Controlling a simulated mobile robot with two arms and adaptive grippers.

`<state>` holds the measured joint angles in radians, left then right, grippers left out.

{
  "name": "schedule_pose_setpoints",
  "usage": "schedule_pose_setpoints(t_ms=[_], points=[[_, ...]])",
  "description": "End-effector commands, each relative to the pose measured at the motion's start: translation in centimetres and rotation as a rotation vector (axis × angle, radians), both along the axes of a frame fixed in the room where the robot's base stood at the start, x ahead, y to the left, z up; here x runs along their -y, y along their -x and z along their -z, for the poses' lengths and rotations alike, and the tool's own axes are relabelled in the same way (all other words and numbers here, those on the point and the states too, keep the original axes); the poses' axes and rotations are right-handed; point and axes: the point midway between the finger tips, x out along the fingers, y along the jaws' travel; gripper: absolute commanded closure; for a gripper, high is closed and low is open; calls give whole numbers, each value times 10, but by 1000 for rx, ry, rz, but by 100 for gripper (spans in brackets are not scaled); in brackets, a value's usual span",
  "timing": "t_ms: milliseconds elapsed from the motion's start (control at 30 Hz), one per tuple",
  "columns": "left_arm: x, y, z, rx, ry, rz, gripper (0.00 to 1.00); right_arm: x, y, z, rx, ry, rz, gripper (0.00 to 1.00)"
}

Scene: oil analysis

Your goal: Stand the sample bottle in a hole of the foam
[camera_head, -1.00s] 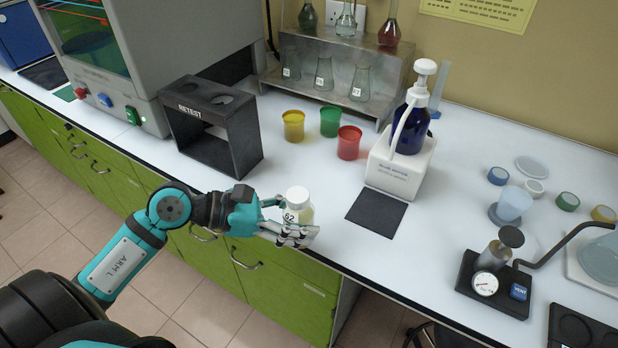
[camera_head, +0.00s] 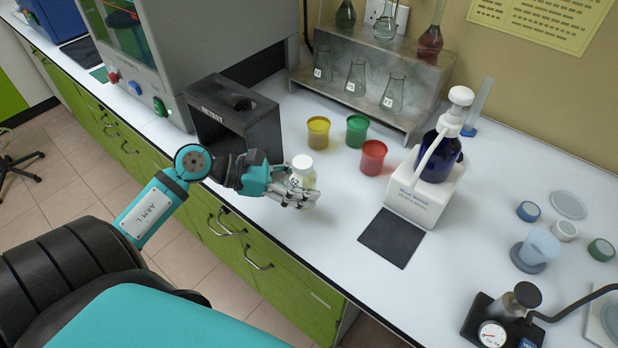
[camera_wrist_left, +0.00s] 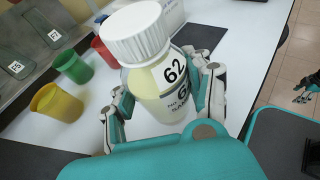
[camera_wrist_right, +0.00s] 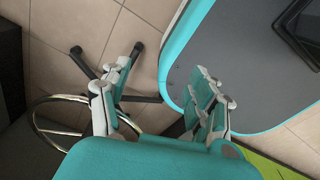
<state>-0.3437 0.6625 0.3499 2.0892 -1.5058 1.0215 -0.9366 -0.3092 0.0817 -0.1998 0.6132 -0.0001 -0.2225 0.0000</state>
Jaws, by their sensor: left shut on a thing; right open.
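The sample bottle (camera_head: 303,168) is clear with a white cap, a pale yellow filling and the number 62. My left gripper (camera_head: 294,194) is shut around its body and holds it upright at the counter's front side. The left wrist view shows the bottle (camera_wrist_left: 160,75) large between the fingers (camera_wrist_left: 163,98). Whether its base touches the counter is hidden. My right gripper (camera_wrist_right: 160,98) is open and empty above the floor.
A yellow cup (camera_head: 318,133), a green cup (camera_head: 357,131) and a red cup (camera_head: 373,157) stand behind the bottle. A dark mat (camera_head: 392,238) and a white pump-bottle holder (camera_head: 425,197) are to the right. A wheeled chair base (camera_wrist_right: 120,75) is below my right gripper.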

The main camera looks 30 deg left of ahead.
Motion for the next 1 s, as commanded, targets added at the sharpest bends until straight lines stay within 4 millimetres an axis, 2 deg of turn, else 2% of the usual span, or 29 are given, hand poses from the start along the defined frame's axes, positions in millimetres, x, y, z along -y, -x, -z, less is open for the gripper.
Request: schedule_pose_setpoints(t_ms=[33,100,233,333,567,967,1000], points=[[-3,-12,-3,5,1,-1,88,-1,-7,-5,10,-1,0,38],[-7,-24,-1,3,3,-2,88,-2,-14,-8,22,-3,0,38],[-11,-36,2,1,2,0,88,-3,-21,-10,33,-5,1,38],[-11,-38,8,-2,4,0,88,-4,-20,-13,31,-7,0,38],[-11,-37,36,0,4,-1,88,-5,-14,-20,22,-7,0,38],[-11,-37,43,1,0,1,88,-4,-9,-14,13,-5,1,38],[-11,-37,42,0,0,1,45,-4,-9,-15,14,-5,1,38]])
